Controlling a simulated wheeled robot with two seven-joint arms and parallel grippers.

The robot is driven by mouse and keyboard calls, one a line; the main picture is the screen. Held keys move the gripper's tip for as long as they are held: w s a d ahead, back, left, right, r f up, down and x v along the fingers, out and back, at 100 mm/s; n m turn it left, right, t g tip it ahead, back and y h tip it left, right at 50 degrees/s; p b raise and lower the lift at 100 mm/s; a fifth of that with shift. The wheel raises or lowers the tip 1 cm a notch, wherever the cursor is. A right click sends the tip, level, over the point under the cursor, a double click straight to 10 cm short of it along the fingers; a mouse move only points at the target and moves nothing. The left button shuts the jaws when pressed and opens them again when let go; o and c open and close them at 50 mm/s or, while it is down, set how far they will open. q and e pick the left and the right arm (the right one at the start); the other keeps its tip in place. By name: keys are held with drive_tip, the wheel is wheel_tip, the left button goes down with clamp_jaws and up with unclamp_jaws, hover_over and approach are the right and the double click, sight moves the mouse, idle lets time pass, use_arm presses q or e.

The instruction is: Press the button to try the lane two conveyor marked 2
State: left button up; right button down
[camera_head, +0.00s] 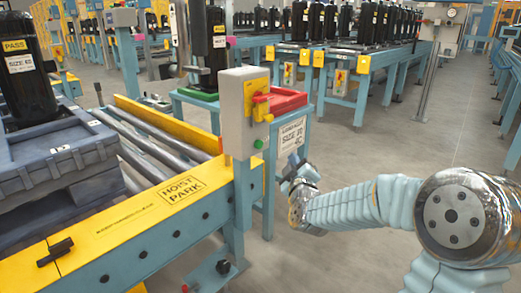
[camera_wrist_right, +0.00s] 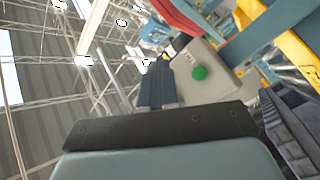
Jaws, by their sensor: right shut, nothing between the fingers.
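A grey control box (camera_head: 236,112) stands on a blue post beside the yellow rail of the near roller conveyor (camera_head: 165,150). The green button also shows in the right wrist view (camera_wrist_right: 200,73). My right gripper (camera_head: 292,166) is to the right of the box and a little below the button, apart from it. Its dark fingers (camera_wrist_right: 158,72) are together and empty. I cannot read a 2 on the box. My left gripper is not in view.
A blue-grey pallet (camera_head: 60,150) carrying a black compressor (camera_head: 25,75) sits on the conveyor at left. A red tray (camera_head: 285,103) and a green tray lie on a table behind the box. A yellow "HOIST PARK" rail (camera_head: 180,190) runs in front. Floor at right is open.

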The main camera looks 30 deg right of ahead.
sight(259, 145)
drive_tip(key=shift+r, duration=0.1)
drive_tip(key=w+a+p, duration=0.1)
drive_tip(key=w+a, duration=0.2)
drive_tip(key=w, duration=0.5)
drive_tip(key=shift+a, duration=0.15)
idle(0.4)
drive_tip(key=shift+w+p, duration=0.2)
drive_tip(key=shift+p, duration=0.1)
idle(1.6)
drive_tip(key=shift+w+a, duration=0.15)
drive_tip(key=shift+w, duration=0.1)
drive_tip(key=shift+w+a, duration=0.25)
drive_tip(key=shift+w, duration=0.25)
idle(0.6)
drive_tip(key=shift+s+d, duration=0.1)
drive_tip(key=shift+s, duration=0.05)
idle(0.3)
drive_tip(key=shift+s+d, duration=0.25)
drive_tip(key=shift+s, duration=0.5)
drive_tip(key=shift+s+d, duration=0.1)
